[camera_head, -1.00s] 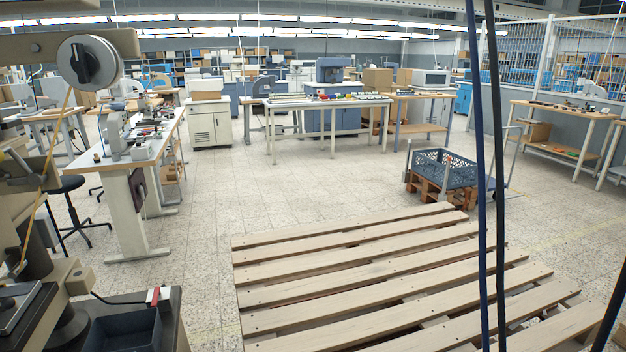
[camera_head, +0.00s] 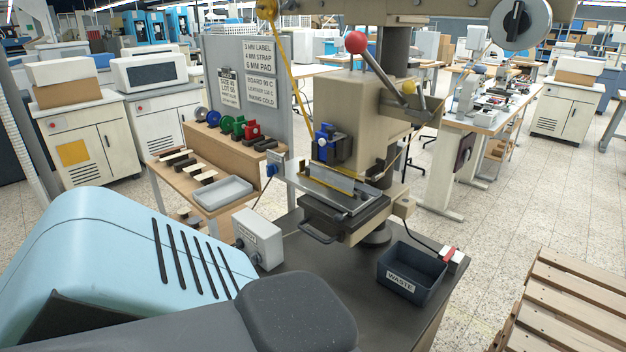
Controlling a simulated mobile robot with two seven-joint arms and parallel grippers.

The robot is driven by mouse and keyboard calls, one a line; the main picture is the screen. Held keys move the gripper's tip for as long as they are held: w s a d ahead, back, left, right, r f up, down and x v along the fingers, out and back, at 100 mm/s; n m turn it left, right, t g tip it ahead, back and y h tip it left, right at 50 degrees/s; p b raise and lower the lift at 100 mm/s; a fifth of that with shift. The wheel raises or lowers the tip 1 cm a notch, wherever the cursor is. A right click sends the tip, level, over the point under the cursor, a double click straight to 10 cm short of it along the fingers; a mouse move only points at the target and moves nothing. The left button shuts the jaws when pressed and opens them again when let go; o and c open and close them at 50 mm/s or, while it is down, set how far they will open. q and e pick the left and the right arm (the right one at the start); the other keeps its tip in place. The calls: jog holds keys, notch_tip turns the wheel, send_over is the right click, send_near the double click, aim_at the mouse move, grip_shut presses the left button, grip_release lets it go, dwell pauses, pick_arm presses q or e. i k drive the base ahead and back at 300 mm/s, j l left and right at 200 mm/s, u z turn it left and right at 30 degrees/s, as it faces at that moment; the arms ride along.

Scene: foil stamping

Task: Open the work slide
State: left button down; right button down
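The foil stamping press (camera_head: 355,120) stands on a dark bench in the middle of the view. Its work slide (camera_head: 345,213) is a dark plate low on the press, under a metal plate with a yellow edge (camera_head: 330,182). A dark bar handle (camera_head: 318,235) sticks out at the slide's front left. The slide appears to sit in under the press head, though how far in is hard to tell. Neither of my grippers is in view, and nothing of mine is seen touching the handle.
A light-blue rounded housing (camera_head: 120,255) fills the lower left. On the bench are a grey control box (camera_head: 258,238) and a dark waste bin (camera_head: 411,272). A side shelf (camera_head: 200,180) holds spools and a grey tray (camera_head: 221,192). A wooden pallet (camera_head: 560,305) lies at right.

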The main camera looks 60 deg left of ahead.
aim_at(318, 214)
jog(key=u, duration=2)
